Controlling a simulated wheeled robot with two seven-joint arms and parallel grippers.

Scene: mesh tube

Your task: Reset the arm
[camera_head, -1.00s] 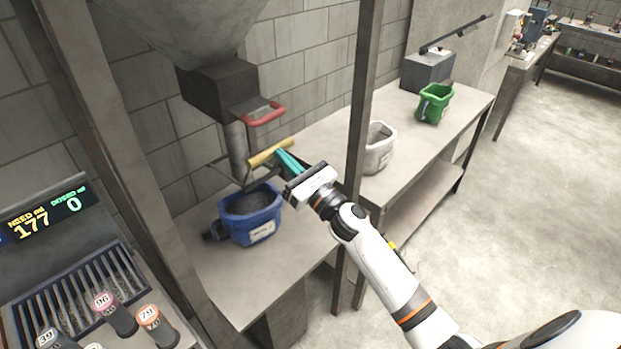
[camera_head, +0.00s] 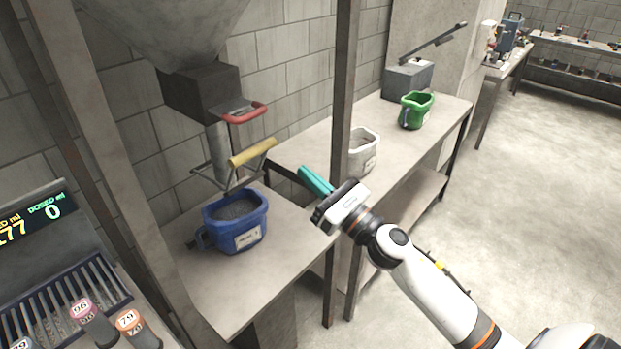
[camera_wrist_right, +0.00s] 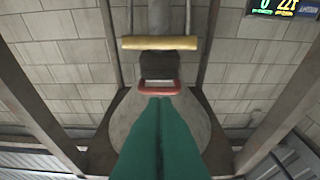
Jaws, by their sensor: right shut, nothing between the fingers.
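My right gripper (camera_head: 314,181) is shut and empty, with its teal fingers together. It is in front of the metal post and to the right of the yellow handle, apart from it. In the right wrist view its fingers (camera_wrist_right: 160,140) point up toward the hopper. The yellow handle (camera_head: 253,152) hangs under the hopper (camera_head: 165,25), with a red handle (camera_head: 245,112) above it. Both the yellow handle (camera_wrist_right: 160,43) and the red handle (camera_wrist_right: 158,88) also show in the right wrist view. My left gripper is not in view.
A blue bucket (camera_head: 238,236) of dark grains stands on the near bench below the spout. A white bucket (camera_head: 363,160) and a green bucket (camera_head: 417,112) stand on the far bench. A metal post (camera_head: 343,90) rises close to my right gripper. Open floor lies to the right.

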